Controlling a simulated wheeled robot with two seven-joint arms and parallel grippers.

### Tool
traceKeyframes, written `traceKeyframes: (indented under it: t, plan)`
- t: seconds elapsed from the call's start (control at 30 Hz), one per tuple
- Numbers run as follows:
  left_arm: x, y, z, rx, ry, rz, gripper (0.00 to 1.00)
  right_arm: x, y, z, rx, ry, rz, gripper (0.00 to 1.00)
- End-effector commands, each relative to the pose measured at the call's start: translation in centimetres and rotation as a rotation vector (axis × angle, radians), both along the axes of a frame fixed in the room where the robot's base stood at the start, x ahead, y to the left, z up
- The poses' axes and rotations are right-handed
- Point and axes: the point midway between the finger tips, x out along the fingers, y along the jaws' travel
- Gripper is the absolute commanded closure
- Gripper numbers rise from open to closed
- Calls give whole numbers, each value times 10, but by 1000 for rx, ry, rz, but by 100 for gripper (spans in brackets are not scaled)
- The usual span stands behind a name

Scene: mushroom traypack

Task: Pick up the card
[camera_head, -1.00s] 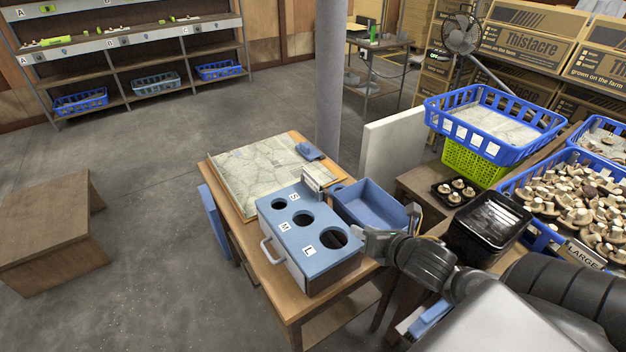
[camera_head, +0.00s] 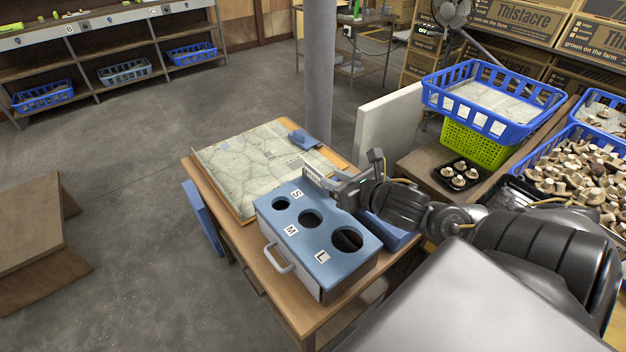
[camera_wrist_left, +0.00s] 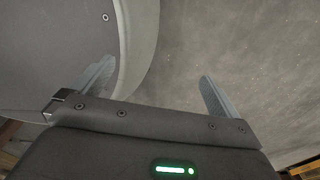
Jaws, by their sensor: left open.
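A small pale card-like piece (camera_head: 314,179), maybe the card, stands at the back edge of the blue-topped sizing box (camera_head: 290,230) with S, M and L holes. Its details are too small to read. My right gripper (camera_head: 333,188) is right at this piece, its arm coming in from the right. The fingertips are too small and overlapped to tell whether they are closed on it. My left gripper (camera_wrist_left: 157,88) is open and empty in the left wrist view, over bare grey floor and beside a rounded grey body. It is outside the head view.
A map-like board (camera_head: 250,165) and a small blue object (camera_head: 304,139) lie on the wooden table (camera_head: 262,262). A blue bin (camera_head: 392,236) is partly hidden under my right arm. Mushroom crates (camera_head: 545,150) and a small black tray (camera_head: 447,178) stand at right.

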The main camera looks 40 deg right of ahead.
Motion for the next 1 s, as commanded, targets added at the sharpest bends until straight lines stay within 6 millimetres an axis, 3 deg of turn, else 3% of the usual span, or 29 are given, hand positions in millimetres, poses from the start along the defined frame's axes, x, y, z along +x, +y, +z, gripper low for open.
traceKeyframes:
  t: [0.03,0.07,0.2,0.37,0.6,0.8,1.0]
  plan:
    - [3,6,-18,7,-5,-1,0,6,-1,-10,-8,-5,1,71]
    - [5,10,-21,13,-8,-3,0,9,-2,-10,-9,-6,-2,71]
    - [21,26,-14,32,-31,-8,0,24,-1,-9,-4,-4,-2,71]
    - [36,30,-14,37,-48,-9,0,33,-1,-12,-3,-2,-1,71]
    - [28,28,-11,34,-37,-8,0,38,-1,-12,-2,0,-2,71]
    - [21,13,3,14,-31,-4,0,65,-2,-20,0,-2,-4,71]
    - [12,3,4,3,-16,-3,0,81,-2,-30,-1,-2,-1,71]
